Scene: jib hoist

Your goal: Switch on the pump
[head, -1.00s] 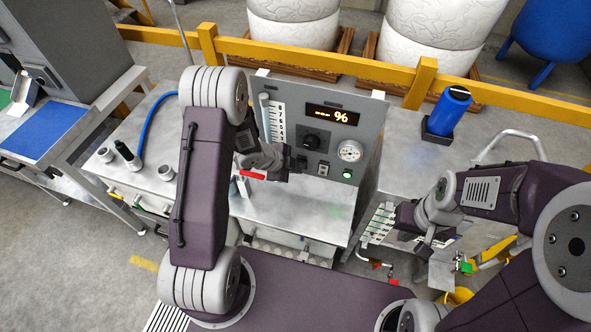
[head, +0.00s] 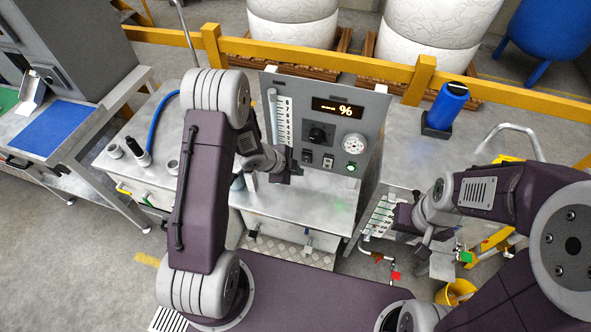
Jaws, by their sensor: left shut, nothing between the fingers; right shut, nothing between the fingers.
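The grey control panel (head: 375,105) stands on the metal bench. It carries an amber display (head: 337,108) showing dashes and a percent sign, a black knob (head: 318,134), a round gauge (head: 354,143), two small switches, one dark (head: 307,156) and one lighter (head: 328,161), and a lit green lamp (head: 351,168). I cannot read which switch is the pump's or its position. My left gripper (head: 296,170) is shut and empty, in front of the panel, just below and left of the dark switch; contact cannot be told. My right gripper (head: 424,264) is shut and empty, low at the right.
A blue bottle (head: 446,106) stands on the right bench. Pipework with a red handle (head: 396,278) and a yellow bucket (head: 455,292) are near my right gripper. A yellow rail (head: 380,70) runs behind. A blue hose (head: 160,115) and fittings lie on the left bench.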

